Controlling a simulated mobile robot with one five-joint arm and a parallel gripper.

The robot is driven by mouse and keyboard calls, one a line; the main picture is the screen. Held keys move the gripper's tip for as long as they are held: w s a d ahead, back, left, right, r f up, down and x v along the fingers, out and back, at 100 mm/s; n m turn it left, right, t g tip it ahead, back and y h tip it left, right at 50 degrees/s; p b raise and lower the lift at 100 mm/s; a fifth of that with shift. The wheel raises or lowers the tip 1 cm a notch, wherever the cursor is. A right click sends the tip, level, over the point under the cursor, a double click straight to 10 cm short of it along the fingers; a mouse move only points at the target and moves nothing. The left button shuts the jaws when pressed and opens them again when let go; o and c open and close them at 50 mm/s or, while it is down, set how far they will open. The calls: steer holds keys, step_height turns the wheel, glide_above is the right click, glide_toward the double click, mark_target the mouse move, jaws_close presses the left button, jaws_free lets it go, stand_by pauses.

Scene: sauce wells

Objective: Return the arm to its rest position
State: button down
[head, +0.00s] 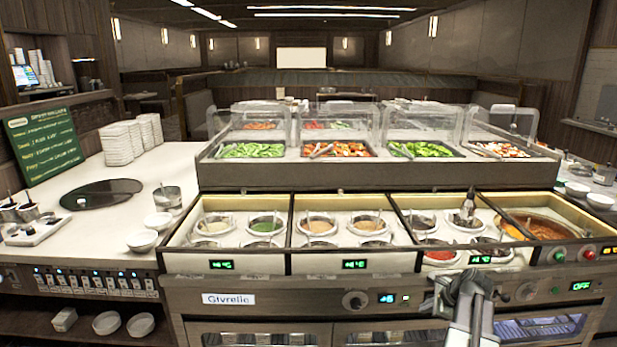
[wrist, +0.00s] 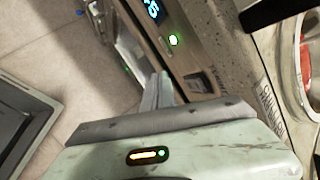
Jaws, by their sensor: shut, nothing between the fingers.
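My arm rises from the bottom edge in the head view, right of centre, in front of the counter. My gripper (head: 462,285) is at its upper end, low before the third well unit, though its fingertips are hard to make out there. In the wrist view the pale fingers of my gripper (wrist: 160,90) are together with nothing between them. They point past the cooker front (wrist: 185,50) towards the tiled floor (wrist: 75,50).
The counter's front edge with its sauce wells (head: 317,226) lies close behind my arm. A grey metal object (head: 467,208) stands upright in the third unit. A red sauce well (wrist: 306,55) shows at the wrist view's right edge. White bowls (head: 142,240) stand left.

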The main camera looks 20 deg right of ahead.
steer(key=w+a+f+n+g+y, duration=0.1)
steer(key=w+a+n, duration=0.25)
steer(key=a, duration=0.45)
steer(key=w+a+f+n+g, duration=0.15)
steer(key=a+n, duration=0.25)
steer(key=a, duration=0.4)
steer(key=s+a+f+n+g+h, duration=0.1)
steer(key=s+a+n+g, duration=0.1)
steer(key=a+n, duration=1.05)
steer(key=s+a+f+n+g, duration=0.15)
steer(key=a+n, duration=0.45)
steer(key=a, duration=1.4)
step_height(320, 180, up, 19)
steer(key=p, duration=1.7)
steer(key=shift+w+f+g+p, duration=0.2)
steer(key=shift+w+g+p, duration=0.05)
steer(key=shift+g+p, duration=0.15)
steer(key=shift+d, duration=0.1)
